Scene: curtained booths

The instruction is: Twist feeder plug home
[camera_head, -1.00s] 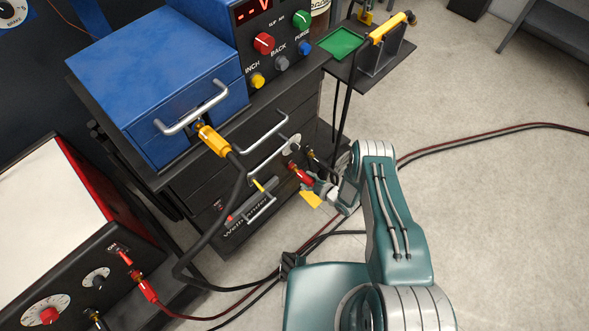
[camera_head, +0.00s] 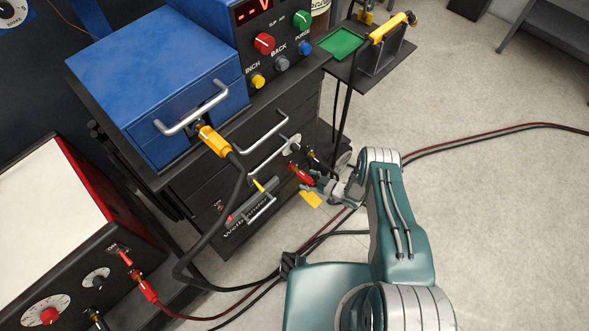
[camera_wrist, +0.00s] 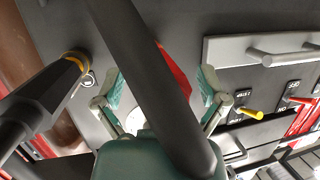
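A red plug (camera_head: 300,173) sits at the lower front of the dark drawer cabinet. A black plug (camera_head: 317,159) is just right of it. My gripper (camera_head: 318,183) is at the outer end of the red plug. In the wrist view its teal finger pads stand apart, so my gripper (camera_wrist: 162,90) is open. Red plug surface (camera_wrist: 175,68) shows between and beyond the pads, largely hidden by a thick black cable (camera_wrist: 150,70). I cannot tell whether the pads touch it. A yellow plug (camera_head: 212,140) on a black cable is in the front of the blue box (camera_head: 150,70).
Silver drawer handles (camera_head: 256,131) project from the cabinet. A black plug with a yellow ring (camera_wrist: 45,95) is close at left in the wrist view.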

